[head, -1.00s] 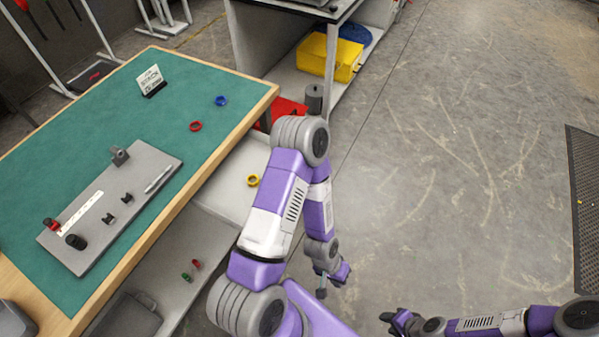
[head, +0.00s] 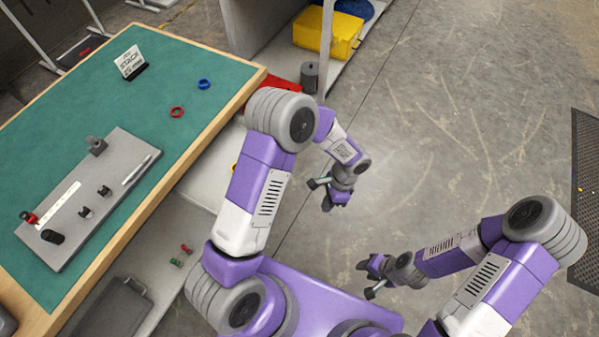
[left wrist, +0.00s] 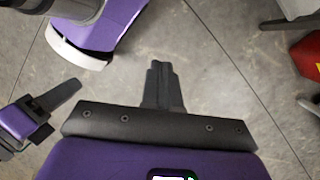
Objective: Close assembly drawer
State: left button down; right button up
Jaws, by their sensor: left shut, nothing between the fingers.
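The workbench (head: 196,131) with a green top stands at the left in the head view. A pale surface (head: 205,185) juts out below its right edge, with a yellow ring (head: 234,167) mostly hidden by my left arm. I cannot tell for sure whether this surface is the open assembly drawer. My left gripper (head: 327,202) is over bare floor, right of the bench and apart from it. Its fingers (left wrist: 163,85) are together and empty in the left wrist view. My right gripper (head: 363,265) is lower right, also over floor, its fingers looking together and empty.
A lower surface under the bench holds a red part (head: 187,249), a green part (head: 176,262) and a dark grey bin (head: 108,306). A shelf unit with a yellow box (head: 327,33) stands behind.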

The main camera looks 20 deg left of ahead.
pick_arm(q)
jog(key=w+a+r+m+t+y, duration=0.25)
jog(key=w+r+y, duration=0.35)
jog(key=r, duration=0.6)
jog(key=a+r+b+x, duration=0.1)
jog(key=b+x, duration=0.3)
jog(key=x, duration=0.8)
jog(key=shift+s+a+f+m+g+h, duration=0.2)
jog(key=shift+m+g+h, duration=0.15)
jog(key=shift+m, duration=0.1)
jog(key=shift+a, duration=0.1)
jog(key=p, duration=0.4)
send_over(236, 150)
